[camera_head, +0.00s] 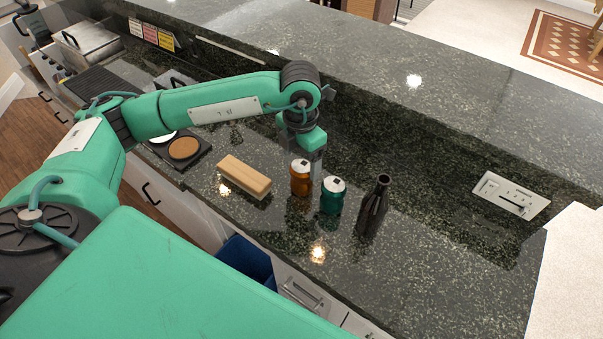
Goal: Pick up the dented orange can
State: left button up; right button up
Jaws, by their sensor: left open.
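The orange can (300,180) stands upright on the dark granite counter, with a silver top; I cannot make out the dent at this size. My left gripper (316,168) points down from the green arm, just behind and to the right of the orange can's top. It is open, and its fingers are partly hidden behind the cans. Whether a finger touches the orange can I cannot tell. A teal can (332,197) stands close to the right of the orange can. My right gripper is not in view.
A brown bottle (374,205) stands right of the teal can. A wooden block (244,177) lies left of the orange can. A dark tray with round items (204,139) is farther left. A raised granite ledge (440,85) runs behind. The counter to the right is clear.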

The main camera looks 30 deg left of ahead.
aim_at(301, 166)
pick_arm(q)
jog(key=shift+w+f, duration=0.1)
jog(key=shift+f, duration=0.5)
jog(key=shift+w+a+f, duration=0.1)
jog(key=shift+f, duration=0.1)
jog(key=shift+f+p, duration=0.75)
notch_tip(301, 166, down, 3)
jog(key=shift+r+p, duration=0.2)
jog(key=shift+p, duration=0.2)
jog(key=shift+f, duration=0.55)
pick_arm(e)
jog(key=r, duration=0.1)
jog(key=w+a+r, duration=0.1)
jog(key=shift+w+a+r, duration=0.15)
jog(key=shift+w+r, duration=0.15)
pick_arm(q)
jog(key=c, duration=1)
jog(key=shift+c, duration=0.2)
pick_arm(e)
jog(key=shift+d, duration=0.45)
